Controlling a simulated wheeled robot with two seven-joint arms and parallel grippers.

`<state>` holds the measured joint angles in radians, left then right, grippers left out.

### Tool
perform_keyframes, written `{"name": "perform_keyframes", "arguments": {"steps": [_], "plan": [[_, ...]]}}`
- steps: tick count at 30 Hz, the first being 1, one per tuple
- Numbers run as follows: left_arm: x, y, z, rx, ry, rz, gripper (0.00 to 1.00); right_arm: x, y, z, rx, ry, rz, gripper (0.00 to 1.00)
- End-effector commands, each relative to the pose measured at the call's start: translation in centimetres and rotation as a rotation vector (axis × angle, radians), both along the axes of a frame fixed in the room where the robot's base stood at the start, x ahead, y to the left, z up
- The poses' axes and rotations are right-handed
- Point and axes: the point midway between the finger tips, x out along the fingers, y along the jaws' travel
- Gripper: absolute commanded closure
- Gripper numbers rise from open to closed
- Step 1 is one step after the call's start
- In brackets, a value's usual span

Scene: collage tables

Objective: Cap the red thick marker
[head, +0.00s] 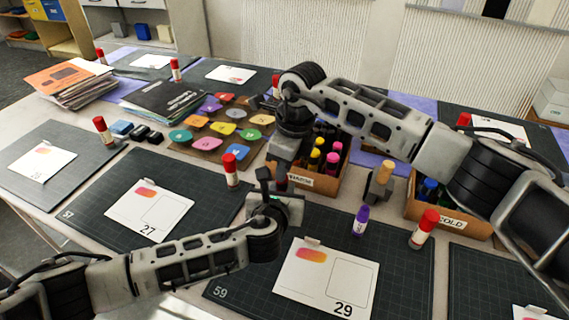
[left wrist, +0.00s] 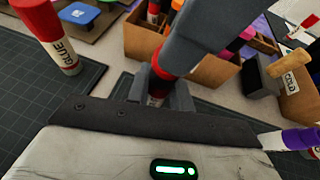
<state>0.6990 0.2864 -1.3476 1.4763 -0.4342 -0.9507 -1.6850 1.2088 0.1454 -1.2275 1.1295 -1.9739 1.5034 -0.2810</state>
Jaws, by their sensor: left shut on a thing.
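My left gripper (head: 275,190) is shut on the red thick marker, just in front of the WARM box. In the left wrist view the marker (left wrist: 157,93) stands between the grey fingertips (left wrist: 160,95), with a red upper part. My right gripper (head: 285,158) reaches down from above, directly over the left one. In the left wrist view its grey finger (left wrist: 193,45) comes down against the red upper part and covers the top. Whether that red part is a cap, and whether the right jaws are shut on it, is hidden.
The WARM box (head: 318,185) holds several markers behind the grippers. The COLD box (head: 445,218) stands to the right, with a grey block (head: 378,190) between them. A purple glue stick (head: 360,221) and red-capped glue sticks (head: 424,229) stand nearby. Card 29 (head: 328,275) lies in front.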

Motion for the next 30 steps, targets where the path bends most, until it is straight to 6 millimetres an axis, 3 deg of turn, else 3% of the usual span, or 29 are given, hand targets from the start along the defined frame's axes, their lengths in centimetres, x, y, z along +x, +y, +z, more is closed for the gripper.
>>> {"name": "perform_keyframes", "arguments": {"steps": [12,22,30], "plan": [[0.0,-0.1,0.1,-0.001,-0.003,-0.003,1.00,-0.2,0.2,-0.5,0.001,0.007,0.004,0.85],[0.0,-0.1,0.1,-0.001,-0.002,-0.002,1.00,-0.3,-0.4,3.1,-0.001,0.002,0.002,0.85],[0.0,0.0,0.1,-0.001,-0.001,-0.001,1.00,-0.4,-0.5,3.5,0.000,0.004,0.001,0.85]]}}
